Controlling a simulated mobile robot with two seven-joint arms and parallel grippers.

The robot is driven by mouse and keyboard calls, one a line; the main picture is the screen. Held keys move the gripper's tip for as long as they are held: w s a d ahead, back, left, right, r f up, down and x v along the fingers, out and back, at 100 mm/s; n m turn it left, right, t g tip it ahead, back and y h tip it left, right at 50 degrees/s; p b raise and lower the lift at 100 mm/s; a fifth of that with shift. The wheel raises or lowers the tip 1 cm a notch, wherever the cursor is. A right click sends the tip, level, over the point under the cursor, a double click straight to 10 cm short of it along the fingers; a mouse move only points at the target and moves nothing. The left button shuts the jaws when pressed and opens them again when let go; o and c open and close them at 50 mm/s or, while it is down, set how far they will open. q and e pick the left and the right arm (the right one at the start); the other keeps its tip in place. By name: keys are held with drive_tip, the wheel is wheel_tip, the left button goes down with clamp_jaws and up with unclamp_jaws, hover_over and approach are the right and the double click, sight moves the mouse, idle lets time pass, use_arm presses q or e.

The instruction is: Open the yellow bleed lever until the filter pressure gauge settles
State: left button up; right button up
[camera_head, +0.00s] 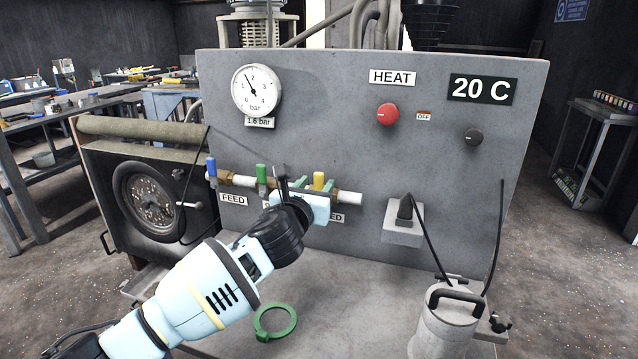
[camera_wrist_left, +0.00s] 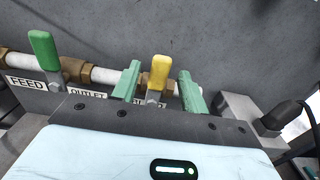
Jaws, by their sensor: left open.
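The yellow bleed lever (camera_head: 319,181) stands upright on the pipe on the grey panel, at the right of the row of levers. It also shows in the left wrist view (camera_wrist_left: 159,72), between the two green fingers of my left gripper (camera_wrist_left: 162,88). The fingers are apart, one on each side of the lever, with gaps visible. In the head view my left gripper (camera_head: 295,185) is in front of the pipe and hides part of the labels. The pressure gauge (camera_head: 256,90) is at the panel's upper left, with a tag reading 1.6 bar. My right gripper is not in view.
A green lever (camera_head: 261,173) and a blue lever (camera_head: 211,167) stand left on the same pipe. A grey box with a black plug (camera_head: 403,222) is to the right. A green ring (camera_head: 275,322) and a metal canister (camera_head: 443,325) are on the surface below.

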use_arm(q)
drive_tip(key=shift+b+x, duration=0.3)
drive_tip(key=shift+x, duration=1.1)
clamp_jaws()
